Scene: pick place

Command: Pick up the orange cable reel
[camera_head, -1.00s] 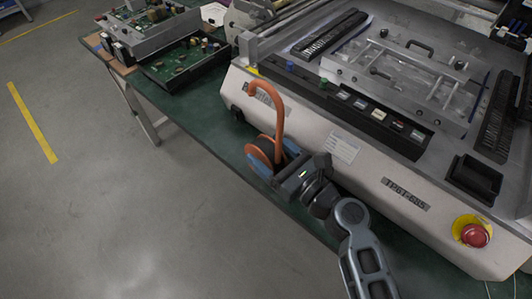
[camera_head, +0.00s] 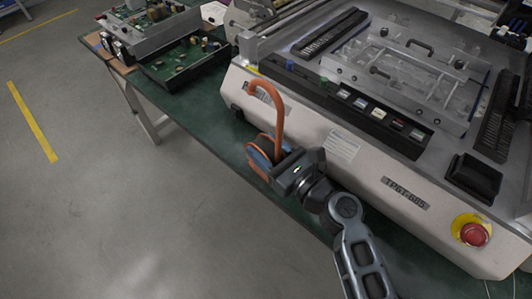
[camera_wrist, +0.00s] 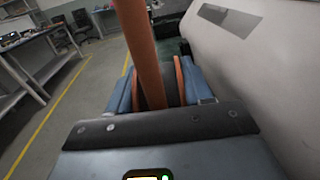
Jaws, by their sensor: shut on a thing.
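The orange cable reel (camera_head: 280,107) has a tall hooked orange bar and a round orange drum low down. My gripper (camera_head: 264,156) is shut on the reel, its blue fingers on either side of the drum. The reel is upright above the front edge of the green table (camera_head: 185,115), close to the machine's pale front. In the wrist view the orange bar of the reel (camera_wrist: 142,55) rises between the blue fingers (camera_wrist: 155,90). The lower part of the reel is hidden by my gripper.
A large pale machine (camera_head: 330,150) with a red stop button (camera_head: 474,235) fills the right side. Electronics trays (camera_head: 185,62) lie on the table at the upper left. Open grey floor lies to the left.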

